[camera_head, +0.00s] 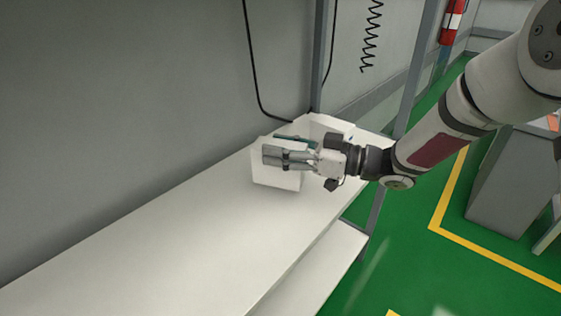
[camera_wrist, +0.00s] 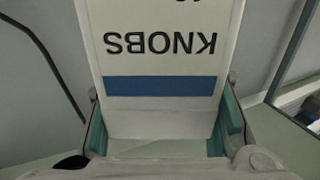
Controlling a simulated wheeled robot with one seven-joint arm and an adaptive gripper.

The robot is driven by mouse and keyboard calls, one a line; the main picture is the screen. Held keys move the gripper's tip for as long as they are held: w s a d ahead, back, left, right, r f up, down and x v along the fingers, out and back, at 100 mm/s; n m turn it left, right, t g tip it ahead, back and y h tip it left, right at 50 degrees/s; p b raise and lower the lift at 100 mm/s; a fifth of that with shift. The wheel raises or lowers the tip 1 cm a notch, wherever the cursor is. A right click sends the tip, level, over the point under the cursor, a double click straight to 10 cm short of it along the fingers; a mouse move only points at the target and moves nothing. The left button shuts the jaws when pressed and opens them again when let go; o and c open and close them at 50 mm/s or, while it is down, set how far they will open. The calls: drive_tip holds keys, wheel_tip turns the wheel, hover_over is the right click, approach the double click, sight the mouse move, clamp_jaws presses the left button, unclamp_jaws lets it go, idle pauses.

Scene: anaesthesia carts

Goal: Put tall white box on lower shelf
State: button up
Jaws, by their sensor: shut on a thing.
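The tall white box (camera_head: 277,179) is at the far part of the upper white shelf (camera_head: 190,222). In the wrist view the box (camera_wrist: 160,75) shows upside-down "KNOBS" lettering and a blue stripe. My gripper (camera_head: 284,157) is shut on the box, with a green-padded finger (camera_wrist: 230,118) on each side of it. I cannot tell whether the box touches the shelf. The lower shelf (camera_head: 315,270) shows partly, below the front edge of the upper one.
Another white item (camera_head: 328,124) stands behind my gripper near the grey post. A black cable (camera_head: 252,70) hangs along the wall. The near upper shelf is clear. A grey cabinet (camera_head: 500,185) stands on the green floor at right.

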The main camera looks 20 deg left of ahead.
drive_tip(key=shift+f+b, duration=0.6)
drive_tip(key=shift+f, duration=0.7)
drive_tip(key=shift+f, duration=0.2)
drive_tip(key=o, duration=1.2)
drive_tip(key=shift+r, duration=0.25)
drive_tip(key=d+p, duration=0.1)
drive_tip(key=d, duration=0.3)
drive_tip(key=d+p, duration=0.1)
drive_tip(key=d, duration=0.3)
drive_tip(key=d+p, duration=0.1)
drive_tip(key=d, duration=0.3)
drive_tip(key=shift+w+p, duration=0.3)
